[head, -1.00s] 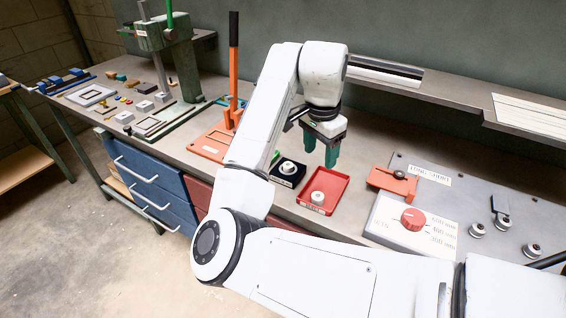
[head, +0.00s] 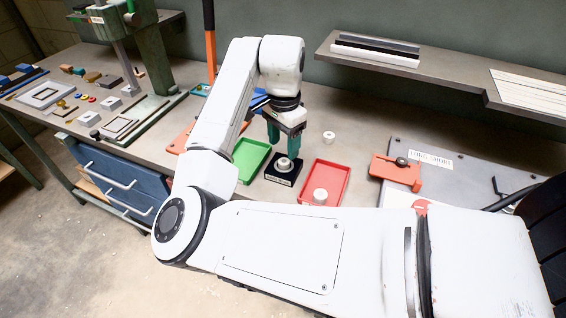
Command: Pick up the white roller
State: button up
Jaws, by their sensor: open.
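Three small pale round pieces show in the head view. One white roller (head: 328,137) stands on the bench behind the red tray. Another white piece (head: 320,195) sits in the red tray (head: 338,172), towards its front. A third pale piece (head: 284,164) sits on a black block (head: 278,180) left of the red tray. Which of them is the task's roller I cannot tell for sure. My gripper (head: 285,147) points down with its green fingers apart and empty. In the picture it is just above the piece on the black block; the exact height gap is unclear.
A green tray (head: 250,157) lies left of the black block, partly behind my arm. An orange lever-arm fixture (head: 396,171) is to the right on a grey panel. A shelf (head: 420,80) runs along the wall behind. A green press (head: 150,50) stands at the left.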

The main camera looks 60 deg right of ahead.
aim_at(284, 161)
jog(key=shift+f+p, duration=0.55)
jog(key=shift+f, duration=2.15)
jog(key=shift+c, duration=0.2)
grip_shut()
jog(key=shift+d+r, duration=0.1)
jog(key=shift+r, duration=0.05)
